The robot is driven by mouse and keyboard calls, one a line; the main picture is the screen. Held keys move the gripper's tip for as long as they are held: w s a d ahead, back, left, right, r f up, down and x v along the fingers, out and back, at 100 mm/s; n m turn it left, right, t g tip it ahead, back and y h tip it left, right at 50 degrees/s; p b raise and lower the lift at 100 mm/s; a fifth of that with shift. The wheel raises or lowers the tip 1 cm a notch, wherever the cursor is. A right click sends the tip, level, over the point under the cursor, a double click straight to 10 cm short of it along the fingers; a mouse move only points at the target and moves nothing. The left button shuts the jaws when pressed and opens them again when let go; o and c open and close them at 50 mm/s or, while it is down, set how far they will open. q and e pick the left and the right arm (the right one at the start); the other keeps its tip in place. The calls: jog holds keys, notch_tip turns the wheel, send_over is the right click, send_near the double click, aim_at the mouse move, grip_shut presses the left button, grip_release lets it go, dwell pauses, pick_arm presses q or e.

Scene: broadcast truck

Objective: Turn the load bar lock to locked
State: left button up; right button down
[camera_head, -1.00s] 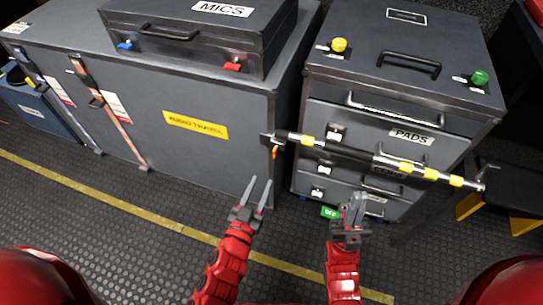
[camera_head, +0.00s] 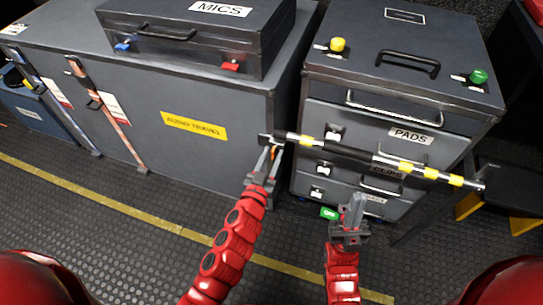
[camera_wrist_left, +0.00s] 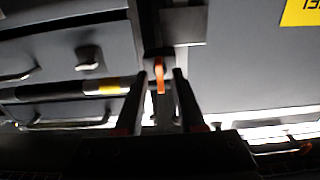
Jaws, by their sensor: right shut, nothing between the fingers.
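The load bar (camera_head: 345,153), black with yellow bands, runs across the front of the drawer cabinet. Its lock is at the bar's left end, with a small orange lever (camera_wrist_left: 161,78) that hangs down in the left wrist view. My left gripper (camera_head: 271,150) is up at this end. In the left wrist view its two fingers (camera_wrist_left: 168,82) are apart, one on each side of the orange lever; I cannot tell whether they touch it. In the head view the fingers mostly hide the lever. My right gripper (camera_head: 356,212) is shut and empty, low in front of the cabinet.
The drawer cabinet (camera_head: 318,110) has protruding handles and white latches. A large grey case (camera_head: 200,150) stands to its left, with a MICS case (camera_head: 180,55) on top. A small green tag (camera_head: 329,213) shows beside my right gripper. The floor in front is clear.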

pick_arm(q)
grip_shut()
jog(key=m+b, duration=0.1)
jog(key=m, duration=0.2)
jog(key=shift+d+f+m, duration=0.1)
jog(key=shift+m, duration=0.3)
jog(key=m+b, duration=0.2)
jog(key=m, duration=0.3)
jog(key=shift+d, duration=0.1)
jog(key=shift+s+f+m+b, duration=0.1)
jog(key=shift+m+b, duration=0.35)
jog(key=shift+m, duration=1.75)
jog(key=shift+f+m+b, duration=0.1)
jog(key=shift+m+b, duration=0.3)
jog(key=shift+m, duration=1.8)
